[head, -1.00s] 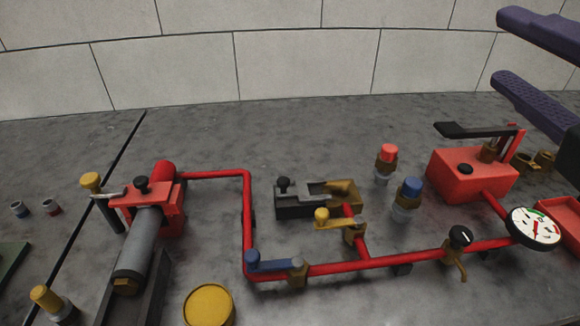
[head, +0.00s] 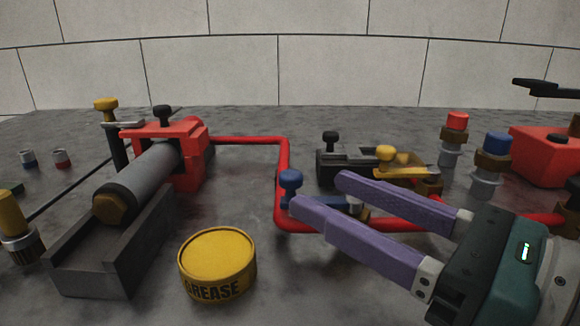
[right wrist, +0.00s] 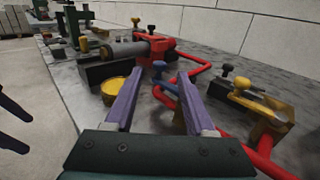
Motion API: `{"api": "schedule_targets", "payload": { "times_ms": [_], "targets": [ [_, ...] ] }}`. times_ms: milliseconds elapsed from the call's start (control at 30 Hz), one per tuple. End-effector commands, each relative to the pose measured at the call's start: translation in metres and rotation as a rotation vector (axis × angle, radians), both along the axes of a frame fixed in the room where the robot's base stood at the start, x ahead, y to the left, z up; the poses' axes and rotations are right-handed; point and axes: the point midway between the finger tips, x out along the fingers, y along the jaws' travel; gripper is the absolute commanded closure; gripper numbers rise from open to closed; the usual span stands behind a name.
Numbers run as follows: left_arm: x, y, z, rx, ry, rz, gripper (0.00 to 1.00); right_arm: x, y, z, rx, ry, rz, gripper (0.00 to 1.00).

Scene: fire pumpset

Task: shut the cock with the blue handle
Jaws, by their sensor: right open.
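The cock with the blue handle sits on the red pipe. Its blue knob (head: 291,180) shows just left of my right gripper's fingertips in the head view, and its lever (head: 350,205) runs along the pipe, partly hidden behind the fingers. My right gripper (head: 320,193) is open with its purple fingers pointing at the handle. In the right wrist view the blue knob (right wrist: 159,66) and lever (right wrist: 166,88) appear between the two fingers (right wrist: 160,77). I cannot tell whether a finger touches the handle.
A yellow grease tin (head: 217,265) stands left of my right gripper. A red clamp with a grey cylinder (head: 150,175) is behind it. A yellow-handled cock (head: 400,158) is close behind the fingers. Red-capped (head: 457,122) and blue-capped (head: 497,145) fittings stand at the right.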

Motion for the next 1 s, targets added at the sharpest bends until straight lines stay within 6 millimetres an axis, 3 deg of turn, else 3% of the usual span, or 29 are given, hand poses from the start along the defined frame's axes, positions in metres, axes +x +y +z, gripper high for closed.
{"api": "schedule_targets", "payload": {
  "times_ms": [300,700,1000],
  "targets": [
    [0.0,0.0,0.008,0.0,-0.001,0.0,0.0,0.037,0.037,0.001,0.005,0.001,0.0,0.45],
    [0.0,0.0,0.008,0.0,-0.001,0.0,0.0,0.042,0.043,0.0,0.003,0.001,0.001,0.46],
    [0.0,0.0,0.008,0.0,0.0,0.0,0.0,0.042,0.043,0.0,0.003,0.001,0.0,0.8]
  ]
}}
